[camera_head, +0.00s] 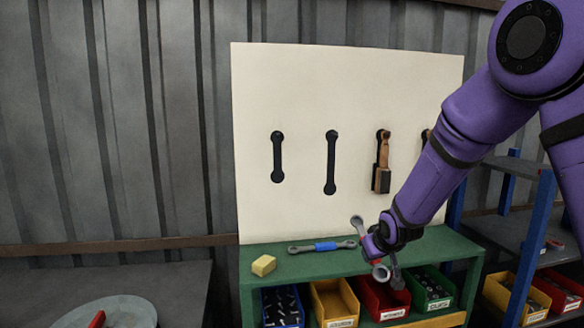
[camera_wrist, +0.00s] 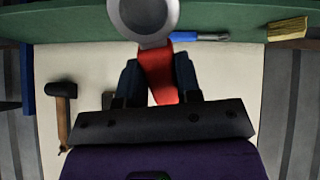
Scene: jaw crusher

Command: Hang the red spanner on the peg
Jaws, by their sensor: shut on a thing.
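My gripper (camera_head: 372,246) is shut on the red spanner (camera_head: 358,224), just above the green bench top. In the wrist view my gripper (camera_wrist: 160,82) has its two fingers on either side of the spanner's red handle (camera_wrist: 165,78), and a grey ring end sticks out past them. The white board (camera_head: 300,85) stands behind. Two dark tool silhouettes on it are bare, with a peg (camera_head: 277,135) at the top of the left one and another peg (camera_head: 332,134) at the top of the longer one. The spanner is away from both pegs.
A blue-handled spanner (camera_head: 323,246) and a yellow block (camera_head: 263,265) lie on the green bench (camera_head: 430,245). Coloured bins (camera_head: 335,300) stand below.

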